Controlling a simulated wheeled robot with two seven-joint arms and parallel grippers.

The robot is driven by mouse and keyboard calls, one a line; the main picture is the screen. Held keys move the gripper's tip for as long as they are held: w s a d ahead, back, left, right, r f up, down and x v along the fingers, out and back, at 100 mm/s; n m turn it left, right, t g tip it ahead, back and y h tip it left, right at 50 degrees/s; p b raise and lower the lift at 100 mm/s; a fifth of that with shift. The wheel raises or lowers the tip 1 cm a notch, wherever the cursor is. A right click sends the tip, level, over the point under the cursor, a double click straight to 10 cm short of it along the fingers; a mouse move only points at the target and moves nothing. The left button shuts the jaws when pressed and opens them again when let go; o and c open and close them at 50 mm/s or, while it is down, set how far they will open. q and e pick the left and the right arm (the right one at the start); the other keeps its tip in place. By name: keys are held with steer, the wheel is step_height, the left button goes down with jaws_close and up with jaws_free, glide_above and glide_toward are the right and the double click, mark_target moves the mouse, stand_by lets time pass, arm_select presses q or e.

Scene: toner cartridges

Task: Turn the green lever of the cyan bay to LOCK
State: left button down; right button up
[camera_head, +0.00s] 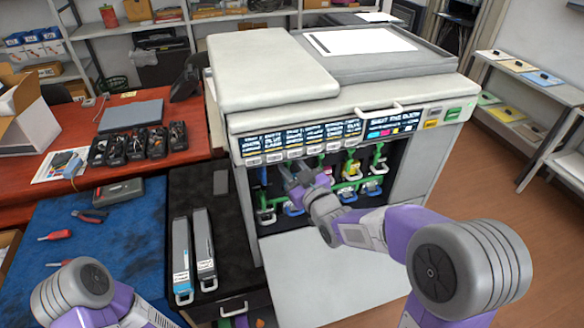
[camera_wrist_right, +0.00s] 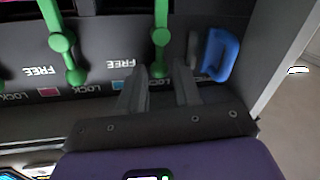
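The copier's open front (camera_head: 400,165) shows a row of bays with green levers in the head view. In the right wrist view a cyan square (camera_wrist_right: 117,90) marks the panel close to a green lever (camera_wrist_right: 160,37), whose rounded end shows near and between my fingertips. I cannot tell whether they touch. A second green lever (camera_wrist_right: 62,42) stands to the left, near a pink square (camera_wrist_right: 48,91). FREE and LOCK labels are printed on the dark panel. My right gripper (camera_wrist_right: 158,80) is open, in front of the bays (camera_head: 296,172). My left gripper is out of view.
A blue handle (camera_wrist_right: 220,54) sticks out right of my right fingers, beside a grey side wall (camera_wrist_right: 270,60). Two long cartridges (camera_head: 181,255) (camera_head: 203,245) lie on the black cart (camera_head: 232,255). The lowered white copier door (camera_head: 320,275) lies below the bays.

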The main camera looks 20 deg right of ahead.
steer(key=v, duration=0.7)
steer(key=shift+s, duration=0.25)
